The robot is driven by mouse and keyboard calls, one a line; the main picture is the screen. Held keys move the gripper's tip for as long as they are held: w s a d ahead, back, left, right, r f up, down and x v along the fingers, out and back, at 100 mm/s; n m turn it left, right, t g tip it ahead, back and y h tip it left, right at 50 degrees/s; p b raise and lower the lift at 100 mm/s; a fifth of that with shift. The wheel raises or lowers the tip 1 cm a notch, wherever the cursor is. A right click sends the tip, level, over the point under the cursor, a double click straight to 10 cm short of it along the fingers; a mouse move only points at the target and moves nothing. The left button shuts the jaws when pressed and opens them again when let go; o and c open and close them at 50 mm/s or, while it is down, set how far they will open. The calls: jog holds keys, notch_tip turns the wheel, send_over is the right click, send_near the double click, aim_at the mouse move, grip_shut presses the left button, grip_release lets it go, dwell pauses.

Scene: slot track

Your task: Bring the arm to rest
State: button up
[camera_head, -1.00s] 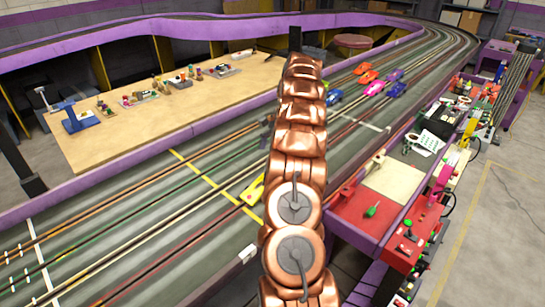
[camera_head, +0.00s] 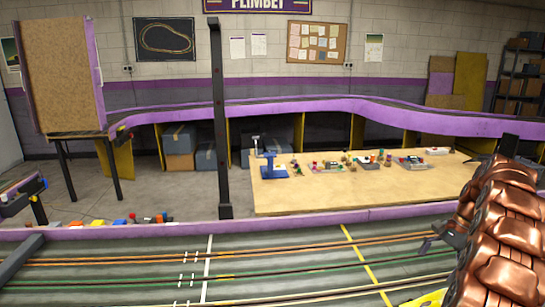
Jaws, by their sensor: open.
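My copper-coloured arm (camera_head: 503,235) rises at the right edge of the head view, over the slot track (camera_head: 120,262). My gripper (camera_head: 428,242) is a small dark shape showing at the arm's left side, above the track lanes. It is open, and nothing shows between its fingers. Part of it is hidden behind the arm. A yellow car (camera_head: 424,300) is partly in view at the bottom, left of the arm; the rest of it is cut off or hidden.
A purple barrier (camera_head: 290,225) runs along the track's far side. Behind it, a wooden table (camera_head: 320,198) carries a blue tool (camera_head: 272,168) and small parts. A dark post (camera_head: 220,130) stands left of the table. The track lanes at left look clear.

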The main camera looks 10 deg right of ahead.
jog(key=s+a+r+n+h+p, duration=0.1)
jog(key=s+a+r+n, duration=0.2)
jog(key=a, duration=0.6)
jog(key=s+a+r+n+g, duration=0.1)
jog(key=s+a+r+n, duration=0.2)
jog(key=a, duration=0.5)
jog(key=s+a+r+n+h+p, duration=0.1)
jog(key=s+a+r+n, duration=0.25)
jog(key=a, duration=0.55)
jog(key=s+a+f+n+h, duration=0.1)
jog(key=s+a+n, duration=0.2)
jog(key=s, duration=0.8)
jog(key=s+a+f+n+h+p, duration=0.1)
jog(key=s+a+f+n, duration=0.1)
jog(key=s+a, duration=0.4)
jog(key=s+n, duration=0.1)
jog(key=s, duration=0.4)
jog(key=shift+s+a+f+n+g, duration=0.15)
jog(key=shift+f+n+g, duration=0.1)
jog(key=shift+n+g, duration=0.1)
